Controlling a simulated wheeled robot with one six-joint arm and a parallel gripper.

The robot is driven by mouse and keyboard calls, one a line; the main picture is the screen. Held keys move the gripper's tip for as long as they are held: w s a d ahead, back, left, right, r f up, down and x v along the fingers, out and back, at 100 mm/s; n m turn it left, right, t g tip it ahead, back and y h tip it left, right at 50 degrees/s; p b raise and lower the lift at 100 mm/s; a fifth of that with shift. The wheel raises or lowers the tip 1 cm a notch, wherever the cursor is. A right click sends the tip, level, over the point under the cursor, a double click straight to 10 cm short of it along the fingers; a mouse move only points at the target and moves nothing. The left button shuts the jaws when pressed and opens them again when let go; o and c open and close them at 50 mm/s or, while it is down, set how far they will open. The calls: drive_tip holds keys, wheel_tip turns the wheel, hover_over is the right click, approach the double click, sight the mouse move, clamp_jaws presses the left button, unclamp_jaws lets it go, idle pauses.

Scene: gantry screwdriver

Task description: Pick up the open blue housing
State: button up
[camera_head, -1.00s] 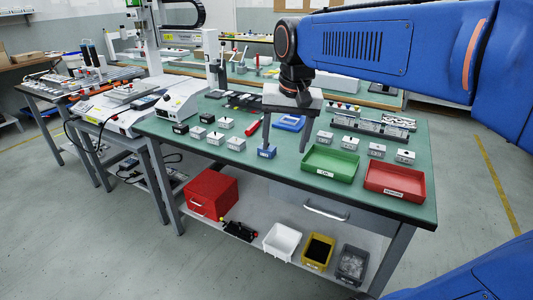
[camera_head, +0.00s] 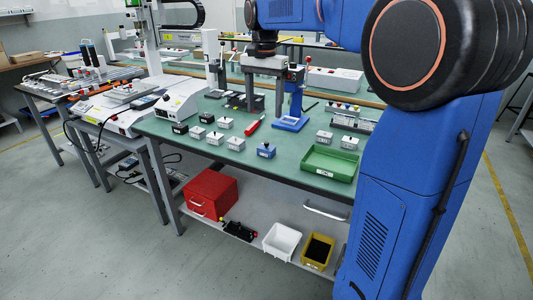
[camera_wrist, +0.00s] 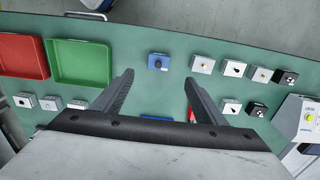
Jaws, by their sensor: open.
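The small blue housing (camera_head: 266,150) sits on the green tabletop near its front edge, with a pale label on its front. In the wrist view the blue housing (camera_wrist: 158,61) lies just beyond and between my fingertips, with a dark round spot on top. My gripper (camera_head: 246,105) is open and empty, behind the housing and slightly left of it in the head view. The wrist view shows my gripper (camera_wrist: 159,78) with its fingers wide apart, not touching the housing.
Several grey housings (camera_head: 225,123) stand to its left and others (camera_head: 324,137) to its right. A green tray (camera_head: 330,162) is further right. A red screwdriver-like item (camera_head: 252,126) lies behind it. A blue press stand (camera_head: 293,100) stands behind right. A red tray (camera_wrist: 22,56) shows in the wrist view.

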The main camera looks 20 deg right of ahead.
approach(266, 145)
drive_tip(key=f, duration=0.5)
drive_tip(key=shift+w+a+f, duration=0.15)
drive_tip(key=shift+w+f, duration=0.05)
drive_tip(key=shift+w+d+f, duration=0.1)
drive_tip(key=shift+d+f, duration=0.1)
drive_tip(key=shift+f, duration=1.1)
drive_tip(key=shift+w+d+f, duration=0.1)
drive_tip(key=shift+d+f, duration=0.1)
drive_tip(key=shift+f, duration=1.1)
drive_tip(key=c, duration=1.2)
wheel_tip(266, 145, up, 13)
drive_tip(key=shift+a, duration=0.1)
